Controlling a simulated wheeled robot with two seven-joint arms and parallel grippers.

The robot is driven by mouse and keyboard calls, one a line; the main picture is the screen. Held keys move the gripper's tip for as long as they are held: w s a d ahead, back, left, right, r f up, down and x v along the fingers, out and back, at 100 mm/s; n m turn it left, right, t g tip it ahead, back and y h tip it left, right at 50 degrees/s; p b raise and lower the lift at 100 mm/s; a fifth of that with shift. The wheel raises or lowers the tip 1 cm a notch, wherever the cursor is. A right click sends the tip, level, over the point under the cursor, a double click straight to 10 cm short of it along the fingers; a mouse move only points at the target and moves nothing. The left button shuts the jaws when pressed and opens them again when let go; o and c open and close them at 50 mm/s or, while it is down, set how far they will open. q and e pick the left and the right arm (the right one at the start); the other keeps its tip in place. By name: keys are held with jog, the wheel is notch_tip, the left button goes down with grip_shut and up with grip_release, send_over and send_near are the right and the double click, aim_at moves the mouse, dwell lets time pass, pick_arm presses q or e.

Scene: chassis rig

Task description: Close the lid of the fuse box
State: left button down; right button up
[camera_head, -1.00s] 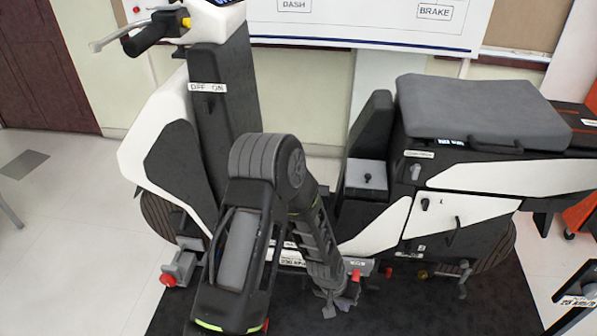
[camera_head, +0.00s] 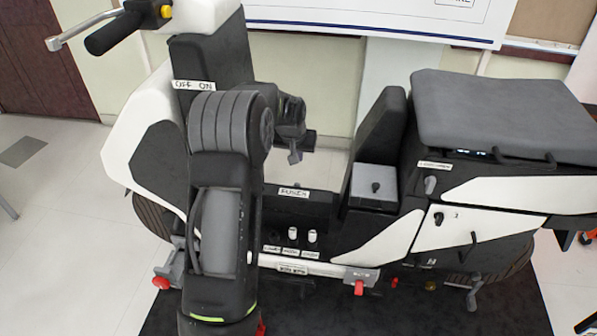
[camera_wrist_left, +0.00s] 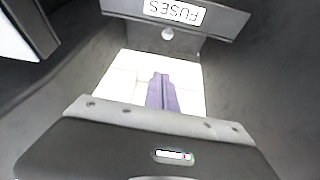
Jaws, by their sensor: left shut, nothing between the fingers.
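My left gripper (camera_head: 295,157) is raised beside the scooter's front column in the head view, with its fingers pointing down. Its purple-grey fingers (camera_wrist_left: 164,92) are shut and empty in the left wrist view. A dark panel with an upside-down FUSES label (camera_wrist_left: 175,12) and a small round knob (camera_wrist_left: 167,34) lies just beyond the fingertips, with a visible gap. In the head view a flat dark piece (camera_head: 311,141) shows beside the fingers; I cannot tell whether it is the lid. The fuse box opening is not clearly visible. My right gripper is out of view.
The grey seat (camera_head: 500,115) and an upright dark backrest-like panel (camera_head: 381,130) stand to the right. A grey box with a black knob (camera_head: 376,187) sits below that panel. A labelled footwell (camera_head: 293,191) lies below the gripper. The handlebar (camera_head: 115,35) is at upper left.

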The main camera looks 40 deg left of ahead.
pick_arm(q)
notch_tip(320, 180, down, 9)
jog(key=p, duration=0.1)
jog(key=shift+w+f+p, duration=0.15)
jog(key=shift+f+p, duration=0.05)
jog(key=shift+p, duration=0.15)
dwell(0.4)
jog(key=shift+a, duration=0.1)
